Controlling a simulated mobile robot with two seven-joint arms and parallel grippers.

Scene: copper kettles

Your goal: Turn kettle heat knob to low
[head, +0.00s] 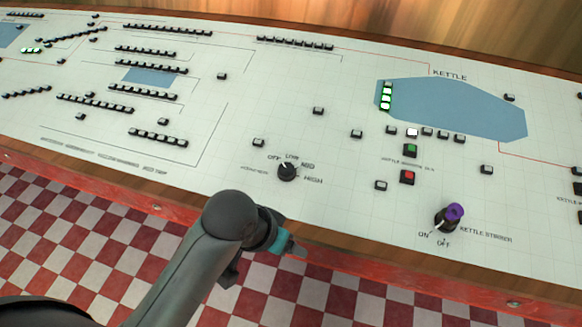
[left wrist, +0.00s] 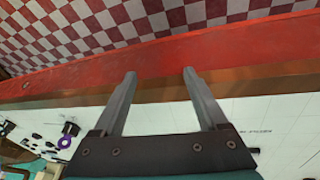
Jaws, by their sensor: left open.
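The black kettle heat knob (head: 287,172) sits on the white panel, with OFF, LOW, MED and HIGH printed around it. Its pale mark points up and left, toward the OFF and LOW side; I cannot tell exactly which. My left gripper (head: 296,250) is at the panel's front edge, below the knob and apart from it. In the left wrist view the gripper (left wrist: 159,74) is open and empty, its two fingers apart over the red and wooden edge. The heat knob is not clearly visible there. My right gripper is not in view.
The kettle stirrer knob (head: 448,217) with a purple top stands to the right, and shows in the left wrist view (left wrist: 70,129). A green button (head: 410,150) and a red button (head: 407,177) lie between the knobs. The raised red front edge (head: 370,278) borders the panel.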

